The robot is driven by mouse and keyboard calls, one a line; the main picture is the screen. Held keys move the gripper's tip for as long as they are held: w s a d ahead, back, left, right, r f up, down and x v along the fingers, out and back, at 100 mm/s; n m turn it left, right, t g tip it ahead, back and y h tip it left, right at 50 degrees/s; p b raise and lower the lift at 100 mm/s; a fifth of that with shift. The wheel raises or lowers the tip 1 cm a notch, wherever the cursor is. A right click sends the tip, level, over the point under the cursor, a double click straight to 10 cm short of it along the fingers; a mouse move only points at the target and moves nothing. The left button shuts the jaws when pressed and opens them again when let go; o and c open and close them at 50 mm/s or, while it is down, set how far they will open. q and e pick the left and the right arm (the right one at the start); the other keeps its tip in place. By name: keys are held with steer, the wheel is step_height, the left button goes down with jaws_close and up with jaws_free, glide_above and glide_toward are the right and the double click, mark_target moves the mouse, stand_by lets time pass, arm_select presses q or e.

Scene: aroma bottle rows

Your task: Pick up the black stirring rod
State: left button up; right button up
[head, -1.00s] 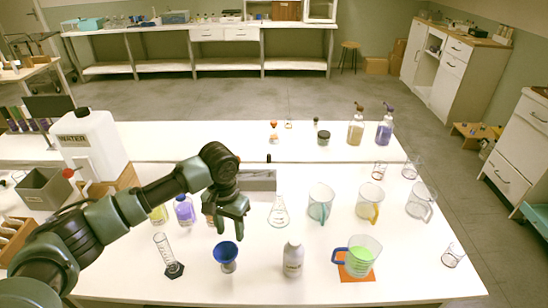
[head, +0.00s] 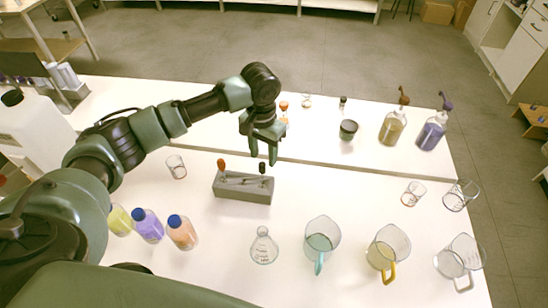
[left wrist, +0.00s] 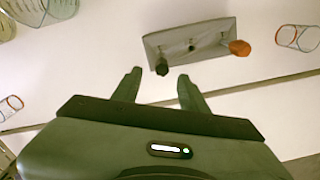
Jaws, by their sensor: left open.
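The black stirring rod stands in a grey rack (head: 242,195), and its black knob (head: 262,168) rises at the rack's right end. In the left wrist view the black knob (left wrist: 162,68) shows close to the fingertips, roughly in line with the gap between them. My left gripper (head: 263,158) is open and empty, pointing down just above and behind the knob. Its two spread fingers also show in the left wrist view (left wrist: 160,74). The knob looks clear of both fingers. My right gripper is not in view.
A rod with an orange-red knob (head: 221,163) stands at the rack's left end. A conical flask (head: 264,248) and a teal-handled beaker (head: 321,240) stand in front. Capped bottles (head: 148,226) are front left. A raised shelf edge (head: 330,163) runs behind the rack.

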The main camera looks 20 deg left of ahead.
mark_target(262, 171)
arm_select(q)
step_height(262, 171, down, 3)
steer(key=shift+s+r+p, duration=0.15)
steer(key=shift+p, duration=0.25)
step_height(262, 171, down, 4)
steer(key=shift+s+a+f+p, duration=0.15)
steer(key=shift+f+p, duration=0.1)
steer(key=shift+p, duration=0.4)
steer(key=shift+f, duration=0.2)
jaws_close()
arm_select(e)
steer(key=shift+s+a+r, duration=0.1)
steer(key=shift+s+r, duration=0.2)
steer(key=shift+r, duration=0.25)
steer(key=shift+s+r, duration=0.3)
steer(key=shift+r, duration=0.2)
